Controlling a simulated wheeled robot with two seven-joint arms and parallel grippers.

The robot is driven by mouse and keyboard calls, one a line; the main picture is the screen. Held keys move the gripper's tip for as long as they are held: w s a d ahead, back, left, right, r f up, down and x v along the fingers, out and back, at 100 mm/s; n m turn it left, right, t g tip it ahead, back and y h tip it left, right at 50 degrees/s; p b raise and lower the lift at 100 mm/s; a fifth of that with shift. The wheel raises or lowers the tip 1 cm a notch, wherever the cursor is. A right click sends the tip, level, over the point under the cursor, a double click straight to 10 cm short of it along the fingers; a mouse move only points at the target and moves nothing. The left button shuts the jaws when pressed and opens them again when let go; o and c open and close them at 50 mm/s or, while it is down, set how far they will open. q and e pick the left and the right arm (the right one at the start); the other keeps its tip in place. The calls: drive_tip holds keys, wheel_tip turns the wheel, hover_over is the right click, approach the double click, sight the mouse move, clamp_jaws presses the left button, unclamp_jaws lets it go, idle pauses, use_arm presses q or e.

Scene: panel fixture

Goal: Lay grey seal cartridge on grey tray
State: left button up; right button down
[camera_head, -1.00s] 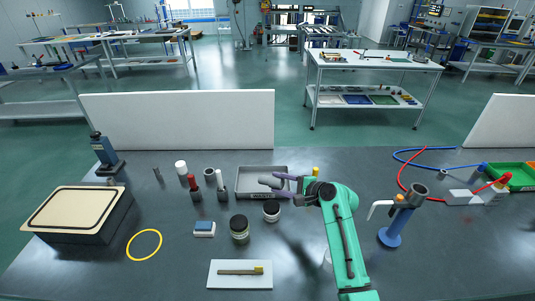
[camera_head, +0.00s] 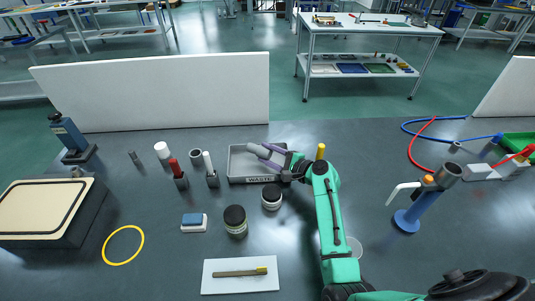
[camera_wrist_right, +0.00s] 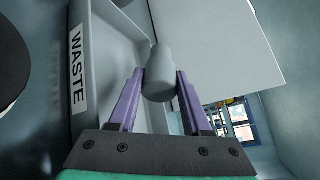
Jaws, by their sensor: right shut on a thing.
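The grey tray, marked WASTE (camera_head: 238,180), lies on the dark bench near its middle; its wall and label also show in the right wrist view (camera_wrist_right: 80,72). My right gripper (camera_head: 264,153) reaches over the tray from the right. Its purple fingers are shut on a grey cylinder, the seal cartridge (camera_wrist_right: 159,74), which shows between the fingertips in the right wrist view. In the head view the cartridge is small and partly covered by the fingers. I cannot tell its exact height over the tray floor. My left gripper is out of view.
Two dark jars (camera_head: 235,220) stand in front of the tray, and red and white upright tools (camera_head: 210,170) left of it. A yellow-topped piece (camera_head: 320,151) is close to my right wrist. A white panel (camera_head: 160,92) stands behind. A blue stand (camera_head: 408,217) is at right.

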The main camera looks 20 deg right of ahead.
drive_tip(key=shift+s+f, duration=0.1)
drive_tip(key=shift+f, duration=0.15)
drive_tip(key=shift+c, duration=1.7)
unclamp_jaws()
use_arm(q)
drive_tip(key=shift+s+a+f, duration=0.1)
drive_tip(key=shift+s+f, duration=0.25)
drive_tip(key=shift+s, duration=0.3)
use_arm(e)
drive_tip(key=shift+o, duration=0.4)
